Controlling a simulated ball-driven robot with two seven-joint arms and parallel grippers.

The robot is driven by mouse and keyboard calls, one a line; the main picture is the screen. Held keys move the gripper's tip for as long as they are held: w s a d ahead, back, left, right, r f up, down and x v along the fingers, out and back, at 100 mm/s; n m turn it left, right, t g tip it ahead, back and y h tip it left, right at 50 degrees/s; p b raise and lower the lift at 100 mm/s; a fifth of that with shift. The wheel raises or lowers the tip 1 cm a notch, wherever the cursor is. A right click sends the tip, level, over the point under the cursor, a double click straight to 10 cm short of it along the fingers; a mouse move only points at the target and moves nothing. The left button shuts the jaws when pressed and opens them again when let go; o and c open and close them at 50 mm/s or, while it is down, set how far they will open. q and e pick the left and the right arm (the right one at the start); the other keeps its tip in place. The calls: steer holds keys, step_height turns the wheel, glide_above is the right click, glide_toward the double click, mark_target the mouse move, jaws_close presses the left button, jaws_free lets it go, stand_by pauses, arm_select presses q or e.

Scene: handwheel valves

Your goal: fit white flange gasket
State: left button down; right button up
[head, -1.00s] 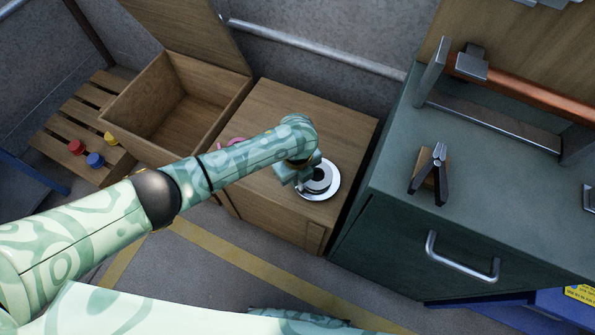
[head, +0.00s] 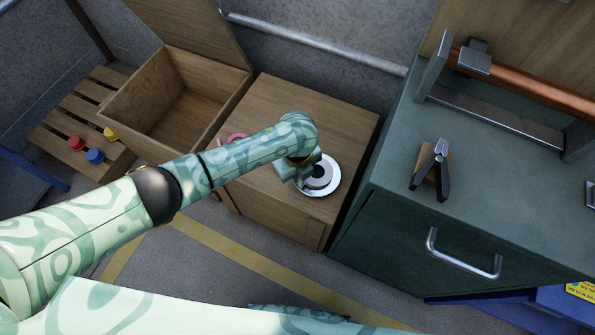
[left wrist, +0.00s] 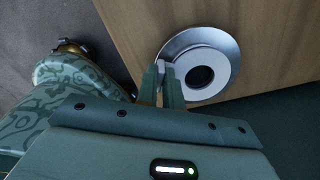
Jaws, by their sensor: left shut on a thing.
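A silver metal flange (head: 333,187) lies flat on top of a wooden cabinet. The white gasket (left wrist: 217,66), a flat ring with a dark central hole, is over the flange in the left wrist view. The flange's silver rim (left wrist: 190,38) shows beyond it, mostly at its upper left. My left gripper (head: 309,172) is at the flange's left side in the head view. Its fingers (left wrist: 168,70) are shut on the gasket's edge. I cannot tell whether the gasket touches the flange or is just above it. My right gripper is not in view.
A pink ring (head: 236,138) lies on the wooden cabinet (head: 318,108), partly behind my arm. An open wooden box (head: 180,124) stands left. A green workbench (head: 465,210) with pliers (head: 440,170) and a copper pipe (head: 520,84) stands right.

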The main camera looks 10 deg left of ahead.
arm_select(q)
steer(key=shift+f, duration=0.35)
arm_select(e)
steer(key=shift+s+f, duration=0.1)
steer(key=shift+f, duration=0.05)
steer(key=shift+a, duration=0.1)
arm_select(q)
steer(key=c, duration=1.5)
jaws_free()
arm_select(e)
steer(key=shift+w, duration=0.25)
